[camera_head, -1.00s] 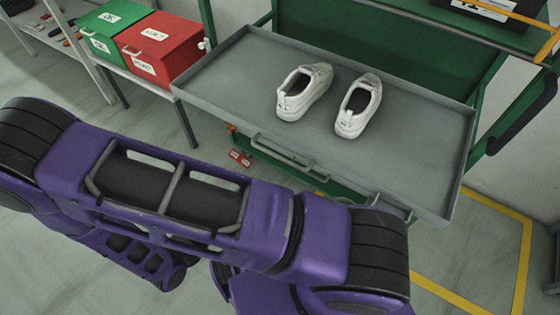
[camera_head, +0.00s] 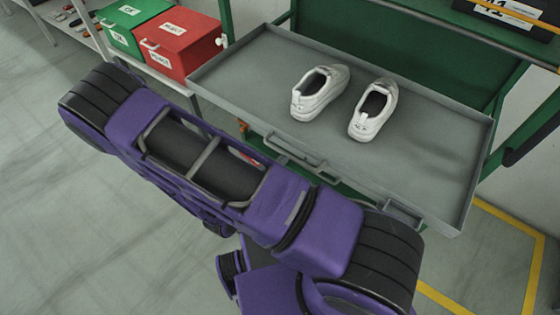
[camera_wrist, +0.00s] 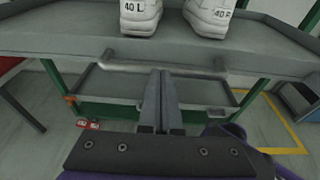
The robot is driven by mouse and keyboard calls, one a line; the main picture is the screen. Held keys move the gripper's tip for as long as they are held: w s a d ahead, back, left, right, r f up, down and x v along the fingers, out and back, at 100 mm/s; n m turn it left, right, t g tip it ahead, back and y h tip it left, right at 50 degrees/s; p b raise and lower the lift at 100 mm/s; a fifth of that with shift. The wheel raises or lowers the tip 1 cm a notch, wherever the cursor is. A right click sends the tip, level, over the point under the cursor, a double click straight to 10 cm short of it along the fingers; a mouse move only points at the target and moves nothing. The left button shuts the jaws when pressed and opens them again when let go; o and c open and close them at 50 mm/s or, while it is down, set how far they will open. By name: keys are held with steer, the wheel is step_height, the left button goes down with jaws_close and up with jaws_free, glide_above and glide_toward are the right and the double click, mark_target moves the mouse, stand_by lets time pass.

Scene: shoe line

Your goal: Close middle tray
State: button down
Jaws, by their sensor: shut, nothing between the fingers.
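A grey tray (camera_head: 425,155) is pulled out from the green rack, with a pair of white shoes (camera_head: 320,93) (camera_head: 373,108) standing on it. Its front wall and bar handle (camera_head: 296,158) face me. In the wrist view the tray front (camera_wrist: 60,42) spans the top, with the handle (camera_wrist: 120,61) below it. My gripper (camera_wrist: 161,73) is shut and empty, its fingertips at the middle of the handle; I cannot tell whether they touch it. A lower grey tray (camera_wrist: 98,88) shows beneath, set further back. In the head view my arm hides the gripper.
A green box (camera_head: 131,22) and a red box (camera_head: 175,43) stand on a side table at the left. The green rack frame (camera_head: 430,60) rises behind the tray. A black box (camera_head: 510,18) sits above. Yellow lines (camera_head: 520,235) mark the floor at the right.

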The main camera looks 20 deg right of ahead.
mark_target(325, 113)
steer(key=shift+w+d, duration=0.1)
steer(key=shift+d, duration=0.05)
steer(key=r+x, duration=0.1)
steer(key=x, duration=0.6)
steer(key=r+x, duration=0.2)
steer(key=x, duration=0.6)
steer(key=d+r+b+x, duration=0.1)
steer(key=r+x, duration=0.1)
steer(key=x, duration=0.6)
steer(key=shift+w+d+f, duration=0.1)
steer(key=shift+w+d, duration=0.05)
steer(key=shift+w, duration=0.3)
steer(key=shift+w+d, duration=0.1)
steer(key=shift+d, duration=0.05)
steer(key=shift+r, duration=0.2)
